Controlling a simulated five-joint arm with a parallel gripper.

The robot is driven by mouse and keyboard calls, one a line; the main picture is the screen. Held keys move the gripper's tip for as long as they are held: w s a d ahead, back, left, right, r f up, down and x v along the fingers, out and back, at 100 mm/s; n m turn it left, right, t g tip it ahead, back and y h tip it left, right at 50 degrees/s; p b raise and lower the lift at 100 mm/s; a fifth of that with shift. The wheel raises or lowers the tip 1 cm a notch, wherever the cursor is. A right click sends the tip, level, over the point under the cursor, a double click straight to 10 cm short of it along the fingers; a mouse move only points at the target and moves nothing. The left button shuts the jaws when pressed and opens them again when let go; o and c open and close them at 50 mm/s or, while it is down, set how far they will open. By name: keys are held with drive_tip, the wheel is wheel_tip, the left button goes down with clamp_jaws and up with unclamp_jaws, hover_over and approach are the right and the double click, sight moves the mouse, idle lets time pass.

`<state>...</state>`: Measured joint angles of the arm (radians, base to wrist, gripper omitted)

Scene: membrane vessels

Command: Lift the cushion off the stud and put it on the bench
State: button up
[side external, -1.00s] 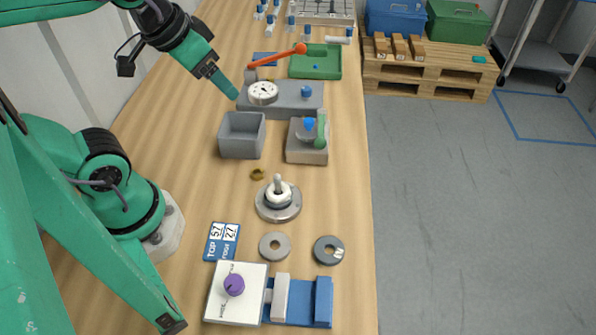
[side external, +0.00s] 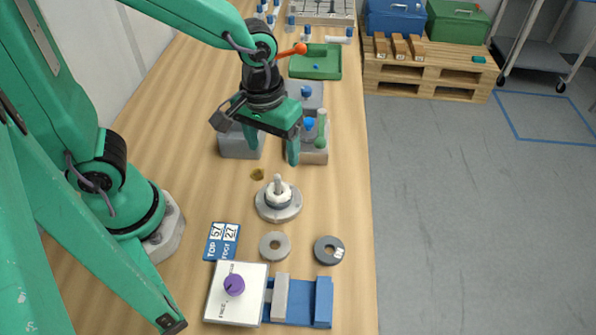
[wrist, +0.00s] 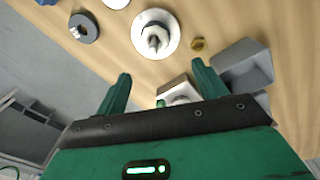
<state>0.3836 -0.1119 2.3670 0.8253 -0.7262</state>
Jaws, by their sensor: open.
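The cushion, seemingly the white ring (side external: 286,196), sits around the upright stud (side external: 277,182) on a round metal base (side external: 264,210) on the wooden bench (side external: 345,190). The stud and its base (wrist: 141,22) also show at the top of the wrist view. My gripper (side external: 272,146) is open and empty, fingers pointing down. It hangs above the bench, just beyond the stud in the side view, and touches neither cushion nor stud. Its two fingers (wrist: 161,82) are spread wide in the wrist view.
A small brass piece (side external: 257,174) lies close to the base. A light grey washer (side external: 275,246) and a dark washer (side external: 329,250) lie nearer. A grey bin (side external: 238,146) stands partly behind my gripper. Bare wood lies right of the base.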

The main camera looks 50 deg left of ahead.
sight(277, 175)
drive_tip(key=shift+s+d+f+n+g, duration=0.1)
drive_tip(key=shift+d+f+n+g, duration=0.25)
drive_tip(key=shift+d+f, duration=0.6)
drive_tip(key=shift+a+f, duration=0.15)
drive_tip(key=shift+f, duration=0.05)
drive_tip(key=shift+f, duration=1.2)
drive_tip(key=shift+a+f, duration=0.15)
drive_tip(key=shift+f, duration=2.45)
drive_tip(key=shift+c, duration=0.2)
drive_tip(key=c, duration=1)
